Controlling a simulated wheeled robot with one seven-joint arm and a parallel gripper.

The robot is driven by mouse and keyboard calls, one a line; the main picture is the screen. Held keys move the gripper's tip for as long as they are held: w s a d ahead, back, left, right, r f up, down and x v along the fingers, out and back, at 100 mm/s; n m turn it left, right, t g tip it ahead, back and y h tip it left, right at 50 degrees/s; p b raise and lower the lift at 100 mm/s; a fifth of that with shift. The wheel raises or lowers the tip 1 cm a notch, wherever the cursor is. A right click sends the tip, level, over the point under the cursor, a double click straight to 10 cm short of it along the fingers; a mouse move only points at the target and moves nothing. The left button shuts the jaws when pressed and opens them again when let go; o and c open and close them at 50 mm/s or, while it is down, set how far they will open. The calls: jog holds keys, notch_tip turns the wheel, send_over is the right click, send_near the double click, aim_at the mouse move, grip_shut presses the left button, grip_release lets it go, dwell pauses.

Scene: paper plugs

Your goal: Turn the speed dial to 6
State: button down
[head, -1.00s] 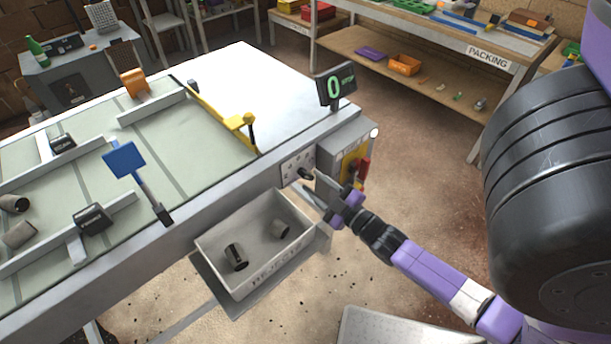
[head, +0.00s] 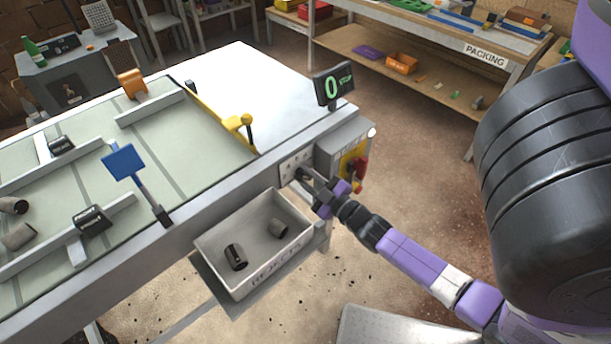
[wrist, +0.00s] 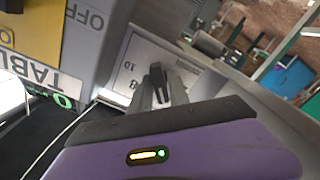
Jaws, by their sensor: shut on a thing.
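The speed dial's black knob (wrist: 158,78) sits on a pale plate (wrist: 140,58) with printed numbers; a 10 and an 8 are readable. In the head view the plate (head: 291,164) is on the conveyor's side. My gripper (head: 305,176) is at the plate, its fingers closed on the dial knob. In the wrist view the fingers (wrist: 160,95) lie on either side of the knob. The pointer's exact setting cannot be read. The display (head: 335,87) on top shows a green 0 and small lettering that looks like STOP.
A grey box with a yellow panel and red switch (head: 360,170) is right beside my gripper. The rejects bin (head: 232,290) hangs below, with two dark tubes inside. A yellow gate arm (head: 215,108) crosses the belt. The floor to the right is open.

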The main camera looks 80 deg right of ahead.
jog(key=shift+m, duration=0.3)
jog(key=m, duration=0.3)
jog(key=shift+m, duration=2)
jog(key=shift+r+b, duration=0.1)
jog(key=shift+b, duration=0.2)
jog(key=c, duration=1.4)
grip_release()
